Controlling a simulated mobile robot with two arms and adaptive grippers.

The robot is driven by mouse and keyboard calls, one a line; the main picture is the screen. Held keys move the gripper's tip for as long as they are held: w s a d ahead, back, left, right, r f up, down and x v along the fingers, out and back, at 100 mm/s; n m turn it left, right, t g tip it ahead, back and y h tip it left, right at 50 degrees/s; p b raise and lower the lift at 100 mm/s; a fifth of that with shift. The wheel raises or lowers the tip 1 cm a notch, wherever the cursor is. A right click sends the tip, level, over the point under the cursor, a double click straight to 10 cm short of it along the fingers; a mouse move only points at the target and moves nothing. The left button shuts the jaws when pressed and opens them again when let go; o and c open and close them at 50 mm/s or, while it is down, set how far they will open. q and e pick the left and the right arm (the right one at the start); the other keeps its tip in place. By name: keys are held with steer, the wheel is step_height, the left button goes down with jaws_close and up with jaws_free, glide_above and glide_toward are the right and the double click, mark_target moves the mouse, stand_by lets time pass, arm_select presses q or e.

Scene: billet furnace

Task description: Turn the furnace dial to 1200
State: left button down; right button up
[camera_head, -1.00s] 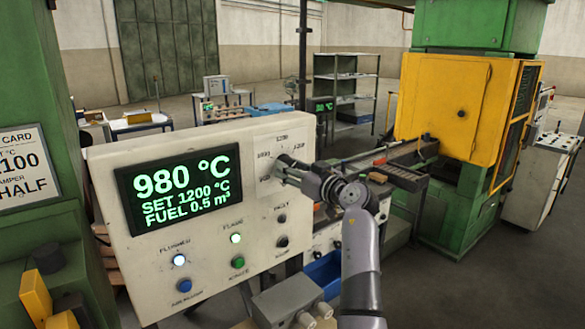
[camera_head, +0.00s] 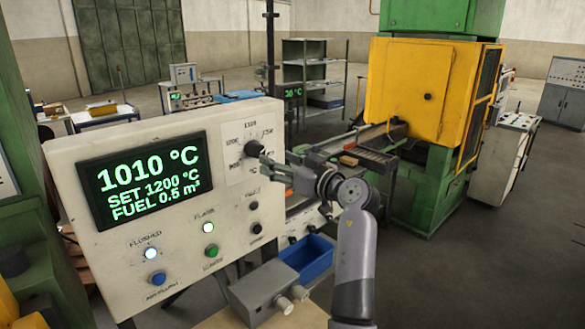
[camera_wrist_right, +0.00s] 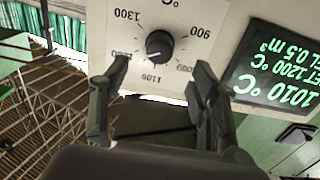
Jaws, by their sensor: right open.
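The furnace dial is a round dark knob (camera_head: 253,149) on a white scale plate at the upper right of the control panel (camera_head: 225,230). In the wrist view the dial (camera_wrist_right: 158,46) shows between labels such as 1300, 900 and 1100; its pale pointer mark aims lower left, toward a label partly hidden by a finger. The panel display (camera_head: 145,178) reads 1010 °C, SET 1200 °C, FUEL 0.5 m³. My right gripper (camera_head: 272,166) is open and empty, just right of the dial; its fingers (camera_wrist_right: 150,84) point at the knob without closing on it. My left gripper is out of view.
Lit lamps and push buttons (camera_head: 158,278) sit low on the panel. A grey box (camera_head: 265,290) and a blue bin (camera_head: 308,258) stand below it. The yellow and green furnace (camera_head: 425,85) stands behind right. Open floor lies at the right.

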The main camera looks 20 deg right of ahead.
steer(key=shift+v, duration=2.35)
